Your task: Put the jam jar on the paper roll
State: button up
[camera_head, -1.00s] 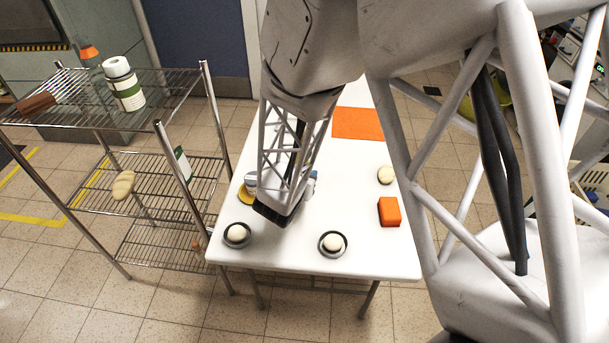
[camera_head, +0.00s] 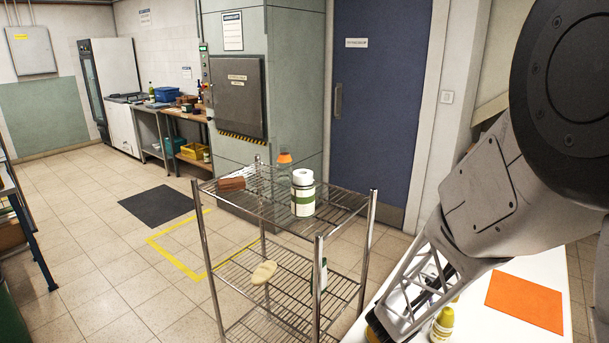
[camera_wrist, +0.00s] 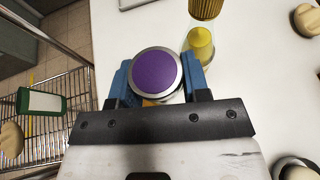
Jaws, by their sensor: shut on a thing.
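The jam jar, seen from above by its round purple lid (camera_wrist: 155,83), is between the blue fingers of my gripper (camera_wrist: 158,76) in the wrist view. My gripper is shut on it; the jar's body is mostly hidden under the lid. In the head view my gripper is at the bottom edge, over the left side of the white table, and the jar cannot be made out clearly.
The wire rack (camera_head: 318,238) stands left of the table (camera_head: 462,328). Its top shelf also holds a brown block (camera_head: 232,184) and an orange-topped flask (camera_head: 284,158). A yellow-capped bottle (camera_head: 443,323) stands close beside my gripper. An orange mat (camera_head: 525,302) lies on the table.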

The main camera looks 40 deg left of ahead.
jog(key=a+r+n+g+y, duration=0.1)
jog(key=a+r+n+y, duration=0.2)
jog(key=a+r, duration=0.9)
jog(key=w+a+r+n+g+y, duration=0.1)
jog(key=a+r+n+y, duration=0.2)
jog(key=a+r, duration=0.9)
jog(key=w+a+r+n+y, duration=0.1)
jog(key=a+r+n+y, duration=0.2)
jog(key=a+r, duration=0.9)
jog(key=shift+w+a+n+g+y, duration=0.15)
jog(key=shift+a+y, duration=0.35)
jog(key=shift+a, duration=0.55)
jog(key=shift+s+a+n+g+y, duration=0.1)
jog(key=shift+a+n+g+y, duration=0.3)
jog(key=shift+a, duration=0.65)
jog(key=shift+s+a+r+y, duration=0.3)
jog(key=shift+a+r, duration=0.2)
jog(key=shift+r, duration=0.2)
jog(key=shift+w+f, duration=0.1)
jog(key=shift+f, duration=0.05)
send_over(303, 172)
jog(key=shift+f, duration=2.1)
jog(key=shift+f, duration=0.15)
jog(key=shift+f, duration=1.65)
jog(key=shift+f, duration=0.15)
